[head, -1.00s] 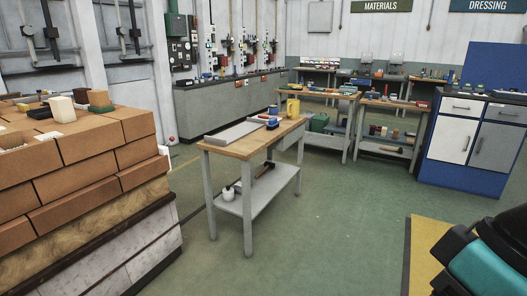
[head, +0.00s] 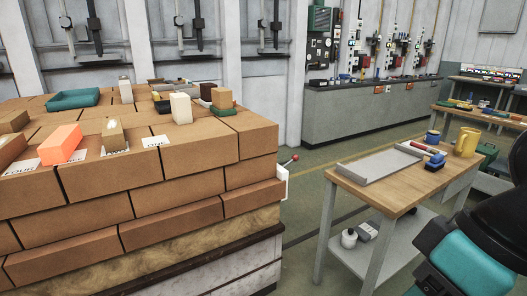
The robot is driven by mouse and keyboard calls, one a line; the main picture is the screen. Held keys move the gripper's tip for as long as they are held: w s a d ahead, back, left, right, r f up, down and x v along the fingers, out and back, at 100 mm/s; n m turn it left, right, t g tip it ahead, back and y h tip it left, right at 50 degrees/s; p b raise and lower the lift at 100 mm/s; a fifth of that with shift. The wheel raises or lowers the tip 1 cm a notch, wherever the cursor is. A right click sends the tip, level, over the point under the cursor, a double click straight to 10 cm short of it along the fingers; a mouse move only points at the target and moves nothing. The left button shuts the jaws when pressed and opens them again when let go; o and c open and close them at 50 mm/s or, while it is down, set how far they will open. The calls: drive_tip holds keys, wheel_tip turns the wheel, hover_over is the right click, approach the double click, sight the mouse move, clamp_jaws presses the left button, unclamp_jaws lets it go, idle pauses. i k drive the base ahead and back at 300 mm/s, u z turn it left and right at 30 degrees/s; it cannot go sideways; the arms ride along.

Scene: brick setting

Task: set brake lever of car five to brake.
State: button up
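A car stacked with orange-brown bricks (head: 180,208) fills the left half of the head view. On its right side, a short lever with a red knob (head: 294,157) sticks out up and to the right above a white plate (head: 282,184). No car number is readable, so I cannot tell whether this is car five, nor which setting the lever is at. Part of my teal and black arm shows at the lower right, apart from the car and the lever. My gripper's fingers are not in view.
A wooden-topped workbench (head: 385,196) with a grey tray (head: 378,166) and a yellow mug (head: 466,142) stands right of the car. A narrow strip of green floor lies between them. Small blocks and a green tray (head: 73,98) sit on the bricks. A grey counter (head: 355,110) runs behind.

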sight(295, 158)
drive_tip(key=u, duration=0.35)
drive_tip(key=i, duration=2.25)
drive_tip(key=u, duration=0.05)
